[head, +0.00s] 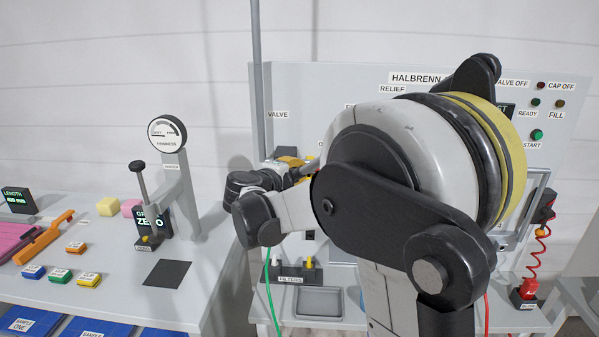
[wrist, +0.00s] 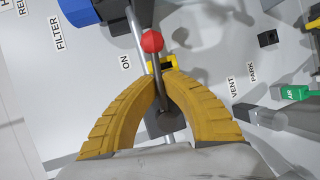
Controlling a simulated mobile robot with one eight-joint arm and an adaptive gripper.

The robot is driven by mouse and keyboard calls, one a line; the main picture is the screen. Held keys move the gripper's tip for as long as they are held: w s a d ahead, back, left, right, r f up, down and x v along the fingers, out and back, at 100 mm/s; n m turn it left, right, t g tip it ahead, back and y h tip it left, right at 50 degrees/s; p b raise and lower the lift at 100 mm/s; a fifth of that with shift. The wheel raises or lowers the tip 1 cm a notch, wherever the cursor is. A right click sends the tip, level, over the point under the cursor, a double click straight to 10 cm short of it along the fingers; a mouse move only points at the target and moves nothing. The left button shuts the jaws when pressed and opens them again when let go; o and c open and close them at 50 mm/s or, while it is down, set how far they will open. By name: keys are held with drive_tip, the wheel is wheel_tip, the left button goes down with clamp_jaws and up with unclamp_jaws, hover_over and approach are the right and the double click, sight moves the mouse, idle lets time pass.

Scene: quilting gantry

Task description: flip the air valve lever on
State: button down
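My gripper (wrist: 162,76) has two ribbed yellow fingers that arch in from both sides. Their tips come close together around the lever's bar, just below the knob, and the gripper looks shut on it. In the head view my gripper (head: 303,172) shows only in part at the panel, and my arm hides the lever.
The grey panel (head: 290,85) has labels, lamps and a green START button (head: 537,134). A green AIR fitting (wrist: 291,93) sits at right in the wrist view, by VENT and PARK. A blue part (wrist: 78,11) is at top left. A firmness gauge (head: 167,133) stands on the left bench.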

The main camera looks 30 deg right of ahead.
drive_tip(key=shift+r+n+h, duration=0.3)
drive_tip(key=shift+n+h, duration=0.1)
drive_tip(key=shift+n, duration=0.2)
drive_tip(key=c, duration=1.5)
unclamp_jaws()
drive_tip(key=shift+c, duration=0.2)
drive_tip(key=v, duration=1.2)
